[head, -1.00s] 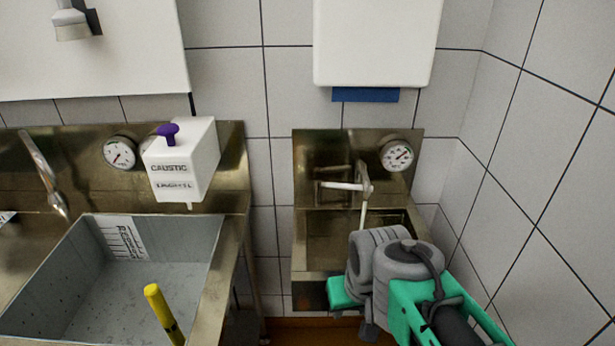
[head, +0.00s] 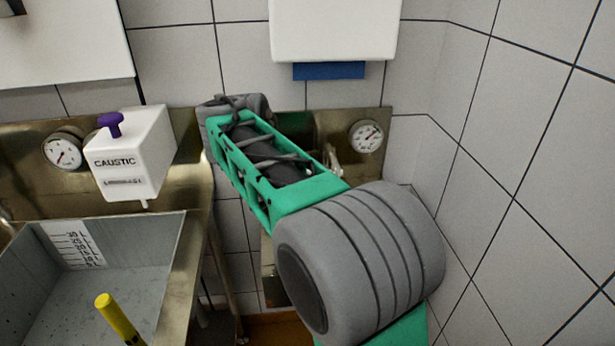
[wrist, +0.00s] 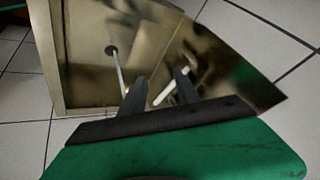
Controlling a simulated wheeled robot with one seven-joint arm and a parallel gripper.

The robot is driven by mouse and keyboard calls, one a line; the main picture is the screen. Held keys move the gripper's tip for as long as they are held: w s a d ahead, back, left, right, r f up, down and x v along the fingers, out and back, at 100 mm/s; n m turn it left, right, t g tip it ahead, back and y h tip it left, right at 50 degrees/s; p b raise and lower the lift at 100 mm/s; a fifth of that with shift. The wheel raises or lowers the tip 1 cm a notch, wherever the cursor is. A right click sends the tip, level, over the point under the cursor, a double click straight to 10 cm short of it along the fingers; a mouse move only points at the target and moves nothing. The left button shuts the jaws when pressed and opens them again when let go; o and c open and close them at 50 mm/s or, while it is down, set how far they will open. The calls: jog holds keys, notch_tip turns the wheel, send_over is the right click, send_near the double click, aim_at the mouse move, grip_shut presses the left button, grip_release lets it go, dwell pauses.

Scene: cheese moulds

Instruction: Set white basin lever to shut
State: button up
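The small steel basin stands against the back wall; its back panel (head: 378,120) shows behind my arm, and its inside (wrist: 85,70) fills much of the wrist view. The white lever (wrist: 172,97) lies slanted near my right finger in the wrist view. Whether it touches the finger I cannot tell. A thin pale stream or rod (wrist: 118,70) runs from the drain hole toward my left finger. My gripper (wrist: 160,76) is open, with two dark fingers apart over the basin.
A white caustic dispenser (head: 132,160) with a purple knob hangs at the left, over a large grey sink (head: 150,235). A yellow stick (head: 117,318) stands in that sink. A gauge (head: 365,136) sits right of my arm, and a white wall box (head: 335,30) hangs above.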

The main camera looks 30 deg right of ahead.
jog(key=w+d+f+m+b, duration=0.1)
jog(key=w+d+f+m, duration=0.1)
jog(key=d+m, duration=0.1)
jog(key=w+d+f+m+g+h, duration=0.1)
jog(key=w+d+f+m, duration=0.1)
jog(key=d, duration=0.3)
jog(key=w+d+f+m+h+b, duration=0.1)
jog(key=w+d+f+m, duration=0.1)
jog(key=d+f+m, duration=0.1)
jog(key=shift+w+d+m+b, duration=0.15)
jog(key=shift+d+m, duration=0.25)
jog(key=shift+m, duration=0.15)
jog(key=shift+w+d+m+b, duration=0.1)
jog(key=shift+d+m+b, duration=0.05)
jog(key=shift+d+m, duration=0.35)
jog(key=shift+a, duration=0.1)
jog(key=shift+c, duration=0.4)
grip_shut()
